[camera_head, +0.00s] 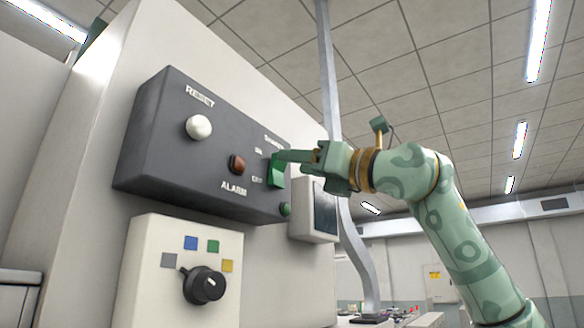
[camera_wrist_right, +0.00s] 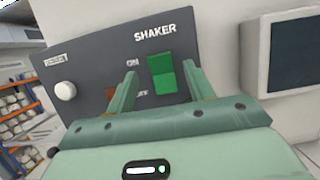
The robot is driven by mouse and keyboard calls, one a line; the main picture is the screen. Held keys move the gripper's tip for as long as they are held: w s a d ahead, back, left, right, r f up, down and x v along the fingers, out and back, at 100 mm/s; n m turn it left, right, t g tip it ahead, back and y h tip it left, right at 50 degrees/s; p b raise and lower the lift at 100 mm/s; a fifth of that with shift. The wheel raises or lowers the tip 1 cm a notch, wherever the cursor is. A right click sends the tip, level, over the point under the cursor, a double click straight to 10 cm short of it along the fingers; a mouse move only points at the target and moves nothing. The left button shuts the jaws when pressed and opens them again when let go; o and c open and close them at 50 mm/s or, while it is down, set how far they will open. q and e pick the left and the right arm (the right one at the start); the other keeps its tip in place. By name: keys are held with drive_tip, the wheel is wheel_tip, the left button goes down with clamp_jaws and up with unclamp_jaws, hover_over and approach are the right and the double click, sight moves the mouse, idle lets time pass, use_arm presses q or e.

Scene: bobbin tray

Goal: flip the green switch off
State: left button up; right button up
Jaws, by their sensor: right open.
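The green switch (camera_head: 277,172) is a rocker on the dark control panel, at the panel's right part in the head view. In the right wrist view the green switch (camera_wrist_right: 161,77) sits under the SHAKER label, with ON and a partly hidden OFF label at its left. My right gripper (camera_head: 289,157) is at the switch in the head view. Its open fingers (camera_wrist_right: 160,82) stand on either side of the switch in the right wrist view. I cannot tell whether they touch it. My left gripper is not in view.
The dark panel (camera_head: 160,150) also carries a white RESET knob (camera_head: 199,127), an orange-red ALARM light (camera_head: 237,164) and a small green round part (camera_head: 285,209). Below is a white box (camera_head: 145,265) with a black dial (camera_head: 204,285). A screen (camera_head: 325,208) stands at the right.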

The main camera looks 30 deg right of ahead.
drive_tip(key=b+v, duration=0.3)
drive_tip(key=v, duration=1)
drive_tip(key=shift+s, duration=0.35)
drive_tip(key=shift+f, duration=0.1)
